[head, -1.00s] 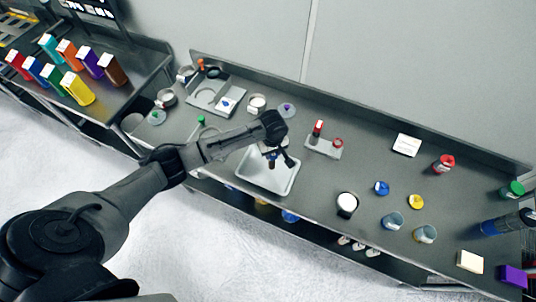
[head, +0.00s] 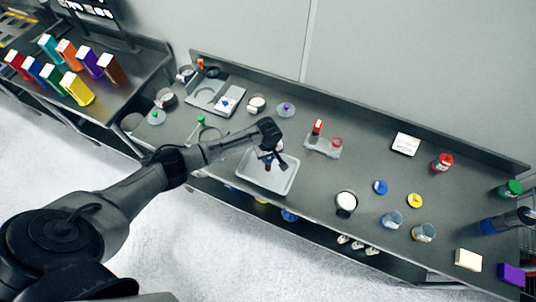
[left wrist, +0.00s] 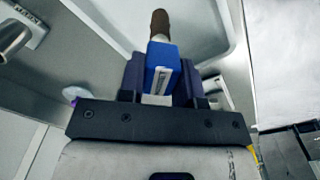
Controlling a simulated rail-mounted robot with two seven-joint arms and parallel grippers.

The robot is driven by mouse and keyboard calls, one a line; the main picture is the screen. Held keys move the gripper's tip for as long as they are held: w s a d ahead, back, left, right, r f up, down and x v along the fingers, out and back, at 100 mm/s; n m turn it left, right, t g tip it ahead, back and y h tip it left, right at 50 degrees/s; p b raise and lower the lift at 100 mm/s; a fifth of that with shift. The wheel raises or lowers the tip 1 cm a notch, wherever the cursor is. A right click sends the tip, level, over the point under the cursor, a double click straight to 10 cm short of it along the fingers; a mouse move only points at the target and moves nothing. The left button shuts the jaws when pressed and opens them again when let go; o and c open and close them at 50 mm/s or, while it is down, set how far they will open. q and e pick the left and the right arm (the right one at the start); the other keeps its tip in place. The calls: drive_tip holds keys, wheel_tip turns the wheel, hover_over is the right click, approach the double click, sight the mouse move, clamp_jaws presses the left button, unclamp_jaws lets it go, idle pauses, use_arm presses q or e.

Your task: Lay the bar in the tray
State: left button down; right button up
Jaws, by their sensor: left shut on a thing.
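The tray (head: 254,183) is a pale, shallow, rounded rectangle near the front edge of the bench, left of centre. My left gripper (head: 274,163) is over its far part. In the left wrist view, my left gripper (left wrist: 161,85) is shut on the bar (left wrist: 162,57), which shows a blue block, a pale neck and a brown end pointing away. The tray's wall (left wrist: 215,70) shows behind it. I cannot tell whether the bar touches the tray floor. In the head view the bar is mostly hidden by the gripper.
A clear stand (head: 322,147) with a red-capped vial is right of the tray. A grey device (head: 210,96) stands behind it to the left. A white-topped jar (head: 346,201) and blue-tinted beakers (head: 391,219) are to the right. A low wall runs along the bench's back.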

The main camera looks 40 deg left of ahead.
use_arm(q)
drive_tip(key=shift+f, duration=0.1)
drive_tip(key=c, duration=0.8)
unclamp_jaws()
wheel_tip(320, 180, up, 12)
drive_tip(key=s+d+f+m+t+h, duration=0.1)
drive_tip(key=s+d+f+m, duration=0.4)
drive_tip(key=s+d+m, duration=0.5)
drive_tip(key=s+r+m+t, duration=0.1)
drive_tip(key=s+r+m, duration=0.1)
drive_tip(key=s, duration=0.7)
drive_tip(key=s+r+m+t, duration=0.1)
drive_tip(key=s+r+m, duration=0.1)
drive_tip(key=s, duration=0.8)
drive_tip(key=shift+s+r+t+y, duration=0.15)
drive_tip(key=shift+s+t+y, duration=0.15)
drive_tip(key=shift+y, duration=0.1)
